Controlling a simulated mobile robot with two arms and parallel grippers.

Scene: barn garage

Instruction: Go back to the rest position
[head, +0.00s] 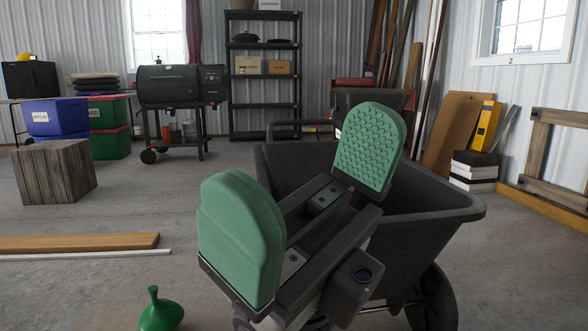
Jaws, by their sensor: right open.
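My right gripper (305,192) fills the middle of the head view. Its two green padded fingers stand wide apart, with nothing between them. It is in front of a dark grey wheelbarrow (440,205) and hides part of its tub. From this one view I cannot tell how far the gripper is from the tub. My left gripper does not show.
A green, narrow-necked object (160,313) shows at the bottom left. Wooden boards (80,243) lie on the floor at left, near a wooden block (55,171). A grill (168,85) and black shelf (262,100) stand behind. Floor between block and wheelbarrow is clear.

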